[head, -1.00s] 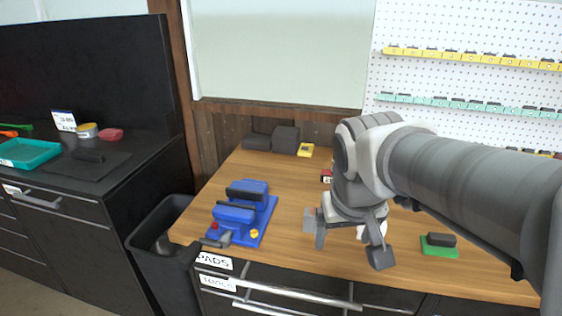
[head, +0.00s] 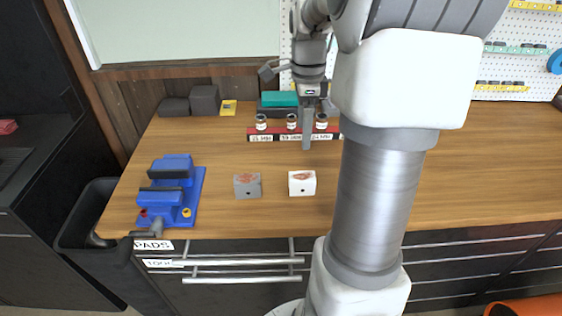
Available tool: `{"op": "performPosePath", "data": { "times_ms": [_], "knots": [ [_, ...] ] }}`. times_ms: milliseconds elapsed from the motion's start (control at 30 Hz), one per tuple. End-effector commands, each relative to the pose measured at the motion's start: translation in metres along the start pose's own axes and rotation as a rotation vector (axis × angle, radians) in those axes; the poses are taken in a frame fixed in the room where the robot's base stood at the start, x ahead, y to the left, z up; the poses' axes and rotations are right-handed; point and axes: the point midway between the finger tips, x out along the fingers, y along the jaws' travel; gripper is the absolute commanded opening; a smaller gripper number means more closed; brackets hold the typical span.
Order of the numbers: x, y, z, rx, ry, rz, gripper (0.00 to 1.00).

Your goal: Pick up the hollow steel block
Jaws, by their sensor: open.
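Two small blocks stand side by side on the wooden bench top. One is a grey, steel-coloured block (head: 247,186) with a reddish-brown patch on top and a small dark hole in its front. The other is a white block (head: 302,184) with a similar patch and hole. The pictures do not show for certain which is the hollow one. My gripper (head: 289,105) is open and empty, its fingers spread apart. It is above the back part of the bench, behind both blocks in the picture and touching neither.
A red rack (head: 263,134) with labelled small jars stands behind the blocks. A blue vise (head: 173,192) is at left. Dark boxes (head: 205,100) and a yellow item (head: 229,107) sit at the back. A black bin (head: 92,215) stands beside the bench. Bench right of my arm looks clear.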

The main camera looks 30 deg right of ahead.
Motion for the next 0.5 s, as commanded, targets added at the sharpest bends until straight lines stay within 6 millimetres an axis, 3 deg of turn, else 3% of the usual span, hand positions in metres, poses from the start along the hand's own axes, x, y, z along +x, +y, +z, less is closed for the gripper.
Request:
{"op": "performPosePath", "data": {
  "times_ms": [167, 500],
  "knots": [
    [0.025, 0.0, -0.001, 0.023, -0.006, 0.009, 0.85],
    [0.098, 0.0, 0.0, 0.02, -0.006, 0.008, 0.85]
  ]
}}
